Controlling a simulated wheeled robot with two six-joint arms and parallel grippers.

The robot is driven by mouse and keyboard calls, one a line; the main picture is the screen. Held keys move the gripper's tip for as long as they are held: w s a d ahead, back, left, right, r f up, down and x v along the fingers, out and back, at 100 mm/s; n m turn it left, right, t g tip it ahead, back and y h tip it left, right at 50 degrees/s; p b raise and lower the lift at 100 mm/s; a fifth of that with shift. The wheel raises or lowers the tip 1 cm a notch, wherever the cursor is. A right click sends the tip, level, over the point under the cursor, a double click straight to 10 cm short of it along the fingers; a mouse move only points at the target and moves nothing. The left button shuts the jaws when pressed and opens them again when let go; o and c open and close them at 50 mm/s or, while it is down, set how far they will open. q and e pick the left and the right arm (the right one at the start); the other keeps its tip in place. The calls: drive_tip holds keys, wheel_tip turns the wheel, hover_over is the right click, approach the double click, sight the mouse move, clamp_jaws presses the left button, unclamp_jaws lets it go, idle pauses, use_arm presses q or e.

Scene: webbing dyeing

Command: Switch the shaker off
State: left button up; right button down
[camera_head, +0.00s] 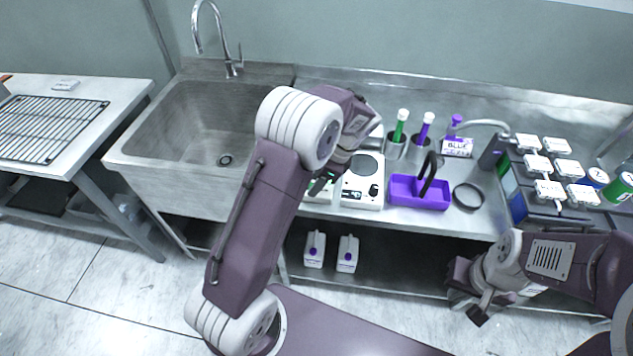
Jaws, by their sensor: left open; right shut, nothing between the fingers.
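A white bench device (363,182) with a dark round top and dark knobs on its front panel stands on the steel counter. I cannot tell whether it is the shaker; the dark unit (541,210) at the right, with several white labelled pieces on top, is also in view. My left gripper (322,184) is open beside the left part of the white device, low over its front panel; its arm hides much of that area, and contact cannot be told. My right gripper (479,304) is shut and empty, in front of the counter at the lower right.
A purple caddy (418,192) with a dark handle and a black ring (468,196) lie right of the white device. Metal cups with green and purple tools (425,128) stand behind. A sink (200,115) is left. White jugs (347,254) sit on the lower shelf.

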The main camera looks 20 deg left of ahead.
use_arm(q)
drive_tip(key=shift+f, duration=0.1)
drive_tip(key=shift+c, duration=0.3)
clamp_jaws()
drive_tip(key=h+p, duration=0.1)
drive_tip(key=p, duration=0.1)
drive_tip(key=a+r+h+p, duration=0.1)
drive_tip(key=p, duration=0.1)
drive_tip(key=shift+s+r, duration=0.2)
drive_tip(key=shift+r, duration=0.1)
drive_tip(key=shift+a+f+t+h+p, duration=0.15)
drive_tip(key=shift+f+t+h+p, duration=0.25)
drive_tip(key=shift+h+p, duration=0.4)
drive_tip(key=shift+w+h, duration=0.1)
drive_tip(key=shift+h, duration=0.2)
drive_tip(key=shift+o, duration=0.3)
unclamp_jaws()
